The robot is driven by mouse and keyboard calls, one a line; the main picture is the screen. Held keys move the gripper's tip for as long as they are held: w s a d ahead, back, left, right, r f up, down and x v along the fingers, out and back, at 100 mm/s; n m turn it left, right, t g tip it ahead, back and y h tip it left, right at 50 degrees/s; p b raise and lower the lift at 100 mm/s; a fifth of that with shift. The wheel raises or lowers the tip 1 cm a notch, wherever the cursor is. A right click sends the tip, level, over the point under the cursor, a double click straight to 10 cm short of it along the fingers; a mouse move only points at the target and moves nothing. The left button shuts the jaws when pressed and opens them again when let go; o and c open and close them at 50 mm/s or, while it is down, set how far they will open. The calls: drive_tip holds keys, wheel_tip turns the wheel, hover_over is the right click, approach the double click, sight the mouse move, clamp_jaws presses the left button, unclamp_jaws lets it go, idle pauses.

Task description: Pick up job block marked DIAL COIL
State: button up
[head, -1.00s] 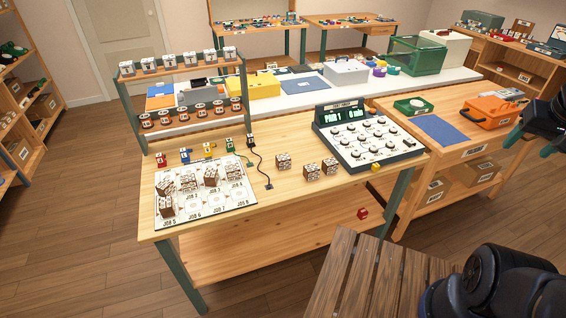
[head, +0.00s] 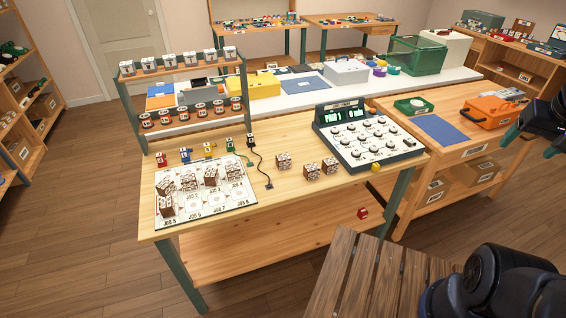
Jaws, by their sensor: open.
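Three brown-and-white job blocks stand loose on the wooden table, left of the test console: one block (head: 283,161), a second block (head: 311,171) and a third block (head: 329,166). More such blocks stand on the job board (head: 233,203), among them a block (head: 166,205) at its front left and a block (head: 211,177) near its middle. Their lettering is too small to read, so I cannot tell which is marked DIAL COIL. My gripper (head: 532,143) is at the right edge, open and partly cut off, far from the blocks.
The test console (head: 366,135) stands at the table's back right. A slatted wooden surface (head: 360,280) is in front. The table's front middle is clear.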

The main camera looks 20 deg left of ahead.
drive_tip(key=w+a+r+n, duration=0.2)
drive_tip(key=w+a, duration=0.4)
drive_tip(key=w, duration=0.2)
drive_tip(key=w+a+f+n+g+y, duration=0.1)
drive_tip(key=w+a+f+n+g, duration=0.15)
drive_tip(key=w+a, duration=1.1)
drive_tip(key=n+g+h, duration=0.1)
drive_tip(key=n+g, duration=0.1)
drive_tip(key=n, duration=0.3)
hover_over(283, 157)
drive_tip(key=shift+m, duration=0.25)
wheel_tip(283, 157, down, 28)
drive_tip(key=shift+w+a+r, duration=0.1)
drive_tip(key=shift+w+r, duration=0.05)
drive_tip(key=shift+r, duration=0.1)
wheel_tip(283, 157, down, 10)
drive_tip(key=shift+f, duration=0.1)
